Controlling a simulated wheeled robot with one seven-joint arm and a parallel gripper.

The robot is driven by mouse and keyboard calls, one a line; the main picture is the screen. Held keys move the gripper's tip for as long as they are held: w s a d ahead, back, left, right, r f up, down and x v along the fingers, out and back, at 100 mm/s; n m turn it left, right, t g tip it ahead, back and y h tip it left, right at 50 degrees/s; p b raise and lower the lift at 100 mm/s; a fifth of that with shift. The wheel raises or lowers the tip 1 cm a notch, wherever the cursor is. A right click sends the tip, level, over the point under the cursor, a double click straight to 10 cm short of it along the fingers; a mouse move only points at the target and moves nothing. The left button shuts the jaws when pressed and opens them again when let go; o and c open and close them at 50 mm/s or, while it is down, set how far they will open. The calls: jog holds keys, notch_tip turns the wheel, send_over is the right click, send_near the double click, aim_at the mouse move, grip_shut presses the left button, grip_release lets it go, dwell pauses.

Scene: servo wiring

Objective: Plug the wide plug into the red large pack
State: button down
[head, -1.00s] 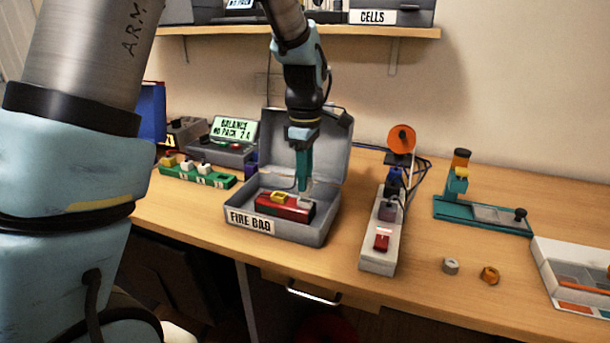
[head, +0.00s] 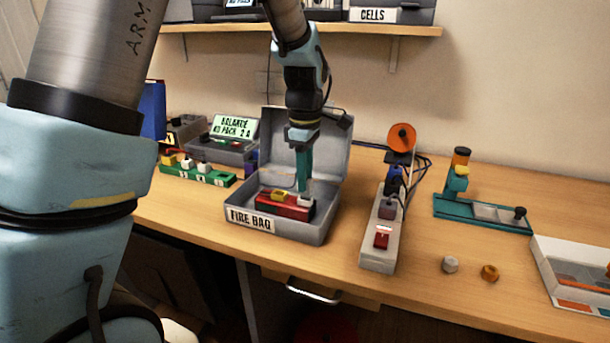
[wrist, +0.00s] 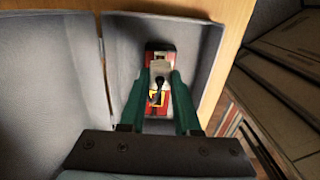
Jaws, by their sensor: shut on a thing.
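The red large pack (head: 292,208) lies in the open grey box labelled FIRE BAG, with a yellow connector (head: 279,196) on its top. My gripper (head: 304,190) points down over the right end of the pack and is shut on a pale plug (head: 305,200), likely the wide plug. The plug is at the pack's top; I cannot tell whether it is seated. In the wrist view my green fingers (wrist: 160,84) flank the pale plug (wrist: 160,69), with a dark lead on it. Red parts of the pack (wrist: 166,111) show beneath; the fingers and plug hide the rest.
The grey box's wall (head: 318,228) surrounds the pack, and its raised lid (head: 335,165) stands behind my gripper. A green board with plugs (head: 205,177) is left, a grey power strip (head: 378,258) right. Two small round caps (head: 489,273) lie on the bench.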

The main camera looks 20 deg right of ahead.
jog(key=shift+f+b, duration=0.5)
jog(key=shift+f, duration=0.6)
jog(key=c, duration=0.5)
grip_release()
jog(key=shift+c, duration=0.2)
notch_tip(320, 180, up, 10)
jog(key=shift+f+b, duration=0.1)
jog(key=shift+b, duration=0.75)
jog(key=shift+r, duration=0.55)
